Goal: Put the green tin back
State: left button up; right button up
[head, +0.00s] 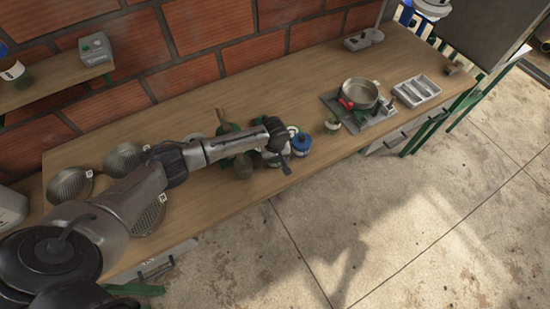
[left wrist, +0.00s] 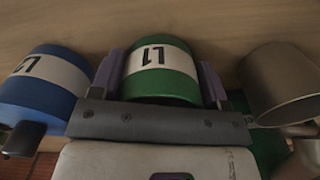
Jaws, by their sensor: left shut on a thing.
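The green tin (left wrist: 160,72) has a white band marked L1. In the left wrist view it sits between the two fingers of my left gripper (left wrist: 160,80), which is shut on it. In the head view my left gripper (head: 279,148) is over the front part of the wooden bench and mostly hides the tin. A blue tin (left wrist: 45,88) with a white label stands just left of the gripper in the wrist view; it shows right of the gripper in the head view (head: 301,145). My right gripper is out of view.
A metal cup (left wrist: 284,82) is close on the right in the wrist view. Metal strainers (head: 70,184) lie on the left of the bench (head: 200,105). A pan (head: 360,92) and a grey divided tray (head: 416,90) are at the right. A small shelf (head: 55,82) is at upper left.

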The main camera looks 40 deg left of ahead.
pick_arm(q)
jog(key=shift+f, duration=0.1)
jog(key=o, duration=1)
jog(key=shift+c, duration=0.2)
